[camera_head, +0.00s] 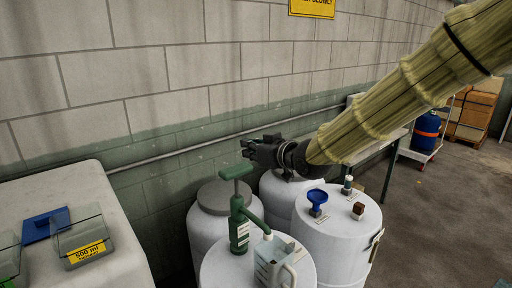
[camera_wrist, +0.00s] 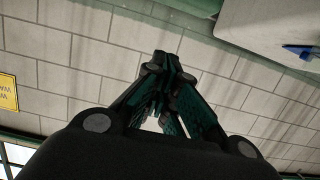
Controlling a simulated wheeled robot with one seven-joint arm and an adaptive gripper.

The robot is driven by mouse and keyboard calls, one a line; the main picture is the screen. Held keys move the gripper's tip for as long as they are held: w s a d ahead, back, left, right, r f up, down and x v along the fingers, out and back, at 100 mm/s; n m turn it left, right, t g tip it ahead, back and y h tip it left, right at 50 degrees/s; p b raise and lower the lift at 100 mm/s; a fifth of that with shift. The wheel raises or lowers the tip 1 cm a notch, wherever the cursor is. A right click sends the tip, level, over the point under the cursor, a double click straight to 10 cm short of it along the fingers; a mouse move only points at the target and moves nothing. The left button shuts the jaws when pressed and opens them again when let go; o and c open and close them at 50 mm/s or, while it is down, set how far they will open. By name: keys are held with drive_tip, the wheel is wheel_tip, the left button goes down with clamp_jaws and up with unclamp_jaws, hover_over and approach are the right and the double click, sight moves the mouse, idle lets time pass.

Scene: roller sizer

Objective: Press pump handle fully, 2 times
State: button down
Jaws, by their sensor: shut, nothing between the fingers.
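The green pump (camera_head: 239,220) stands upright on a white drum (camera_head: 222,268) in the head view. Its T-shaped handle (camera_head: 236,172) is at the top, with a short length of rod showing below it. A spout runs from the pump down to the right, towards a pale jug (camera_head: 272,262) on the same drum. My gripper (camera_head: 248,147) is shut and empty, up and to the right of the handle, and appears apart from it. In the wrist view my gripper (camera_wrist: 160,60) has its fingertips together, with wall behind them. The pump is not in the wrist view.
More drums stand behind. The block wall is close behind.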

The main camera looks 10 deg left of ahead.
sight(240, 169)
drive_tip(key=p+x, duration=0.2)
drive_tip(key=x, duration=0.3)
drive_tip(key=shift+w+a+f, duration=0.1)
drive_tip(key=shift+w+f, duration=0.05)
drive_tip(key=shift+w, duration=0.15)
wheel_tip(240, 169, down, 3)
drive_tip(key=shift+f+p, duration=0.1)
drive_tip(key=shift+p, duration=0.55)
drive_tip(key=shift+f, duration=0.4)
drive_tip(key=shift+s, duration=0.1)
drive_tip(key=shift+f, duration=0.1)
wheel_tip(240, 169, down, 8)
drive_tip(key=b, duration=0.5)
